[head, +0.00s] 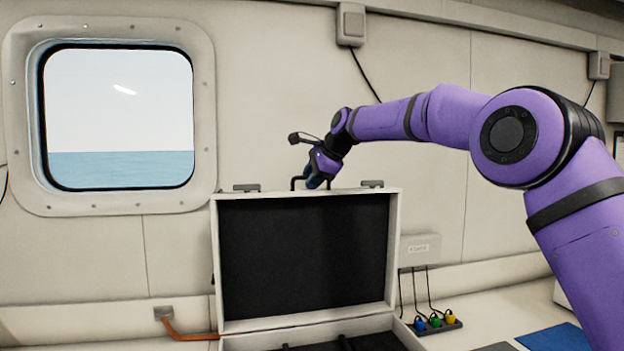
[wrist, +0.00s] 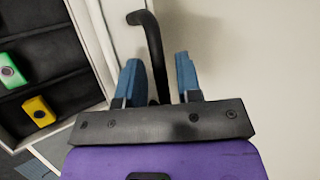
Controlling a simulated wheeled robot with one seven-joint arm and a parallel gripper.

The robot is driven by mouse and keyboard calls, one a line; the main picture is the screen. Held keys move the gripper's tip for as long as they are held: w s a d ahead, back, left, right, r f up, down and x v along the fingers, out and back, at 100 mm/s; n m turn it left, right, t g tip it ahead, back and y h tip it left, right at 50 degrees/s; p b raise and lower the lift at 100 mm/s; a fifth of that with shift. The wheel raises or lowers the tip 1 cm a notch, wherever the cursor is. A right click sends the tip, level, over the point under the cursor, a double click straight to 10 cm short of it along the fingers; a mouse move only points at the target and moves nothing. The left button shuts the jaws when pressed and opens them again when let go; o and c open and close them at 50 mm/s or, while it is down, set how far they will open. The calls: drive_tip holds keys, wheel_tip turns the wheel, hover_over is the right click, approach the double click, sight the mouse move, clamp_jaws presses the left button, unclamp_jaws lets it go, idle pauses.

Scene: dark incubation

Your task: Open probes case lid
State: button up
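The probes case has a white-edged lid (head: 303,255) with a dark inner panel, which stands raised and roughly upright in the head view. The case base (head: 378,325) shows only partly at the bottom of the picture. A black handle (head: 296,183) sits on the lid's top edge between two latches. My gripper (head: 318,182) is at this handle. In the wrist view, the blue fingers (wrist: 158,82) stand apart on either side of the handle (wrist: 153,45), with visible gaps. The lid's pale edge (wrist: 92,35) runs just left of the fingers.
Inside the case, a green probe (wrist: 9,68) and a yellow probe (wrist: 38,111) lie in dark slots. A power strip (head: 436,325) with coloured plugs and a wall box (head: 419,247) are right of the case. The wall with a window (head: 118,115) is behind.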

drive_tip(key=shift+f, duration=0.15)
drive_tip(key=v, duration=1.1)
